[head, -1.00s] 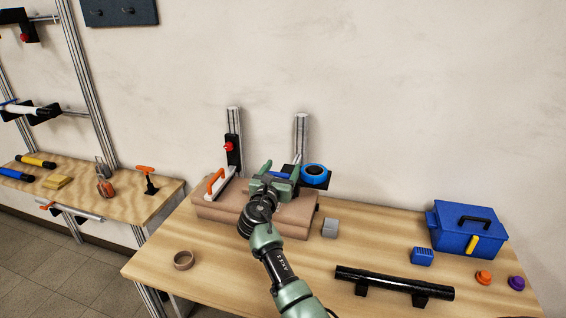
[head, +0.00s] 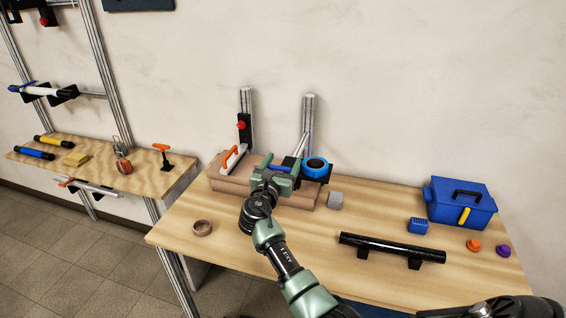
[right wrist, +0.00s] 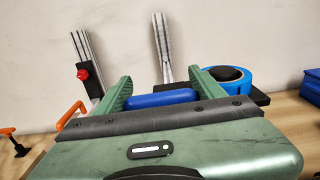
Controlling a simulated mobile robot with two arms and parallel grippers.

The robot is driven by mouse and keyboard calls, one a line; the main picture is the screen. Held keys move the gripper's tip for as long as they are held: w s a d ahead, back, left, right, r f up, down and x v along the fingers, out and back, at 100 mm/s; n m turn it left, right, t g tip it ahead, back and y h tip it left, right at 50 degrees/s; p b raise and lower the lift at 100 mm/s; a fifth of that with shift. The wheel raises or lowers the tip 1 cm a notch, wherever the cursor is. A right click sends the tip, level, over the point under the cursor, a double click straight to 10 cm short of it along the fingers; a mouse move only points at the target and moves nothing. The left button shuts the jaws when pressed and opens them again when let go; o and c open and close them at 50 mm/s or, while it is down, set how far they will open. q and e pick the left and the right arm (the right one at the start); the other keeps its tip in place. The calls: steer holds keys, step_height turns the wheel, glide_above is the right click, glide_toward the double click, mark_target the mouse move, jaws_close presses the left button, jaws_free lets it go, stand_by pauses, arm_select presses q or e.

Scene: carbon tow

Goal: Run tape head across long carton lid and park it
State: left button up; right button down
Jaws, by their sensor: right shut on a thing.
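A long brown carton (head: 222,185) lies on the wooden table. My right gripper (head: 279,170) is over its middle, shut on a blue handle bar (right wrist: 162,98), seen between the fingers in the right wrist view. Just right of the fingers are a blue tape roll (head: 315,163) and a black plate (head: 325,178); the roll also shows in the right wrist view (right wrist: 240,80). The join between bar and roll is hidden, so I cannot tell whether the tape head touches the lid. An orange handle (head: 234,157) stands on the carton's left end. My left gripper is not in view.
Two metal posts (head: 309,115) stand behind the carton. A grey block (head: 335,200) sits right of it, a tape ring (head: 202,228) at front left. A black tube on supports (head: 392,248), a blue toolbox (head: 460,203) and small items fill the right side.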

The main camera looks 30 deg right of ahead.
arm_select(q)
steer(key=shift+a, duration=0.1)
arm_select(e)
steer(key=shift+a+f, duration=0.15)
steer(key=shift+c, duration=1.1)
jaws_free()
steer(key=shift+s+a+r, duration=0.15)
steer(key=shift+s+r, duration=0.05)
steer(key=shift+s+a+f, duration=0.15)
steer(key=shift+a, duration=0.05)
steer(key=b+v, duration=0.1)
steer(key=v, duration=0.6)
steer(key=shift+s+a+b, duration=0.1)
steer(key=shift+s+b, duration=0.05)
steer(key=shift+b, duration=0.25)
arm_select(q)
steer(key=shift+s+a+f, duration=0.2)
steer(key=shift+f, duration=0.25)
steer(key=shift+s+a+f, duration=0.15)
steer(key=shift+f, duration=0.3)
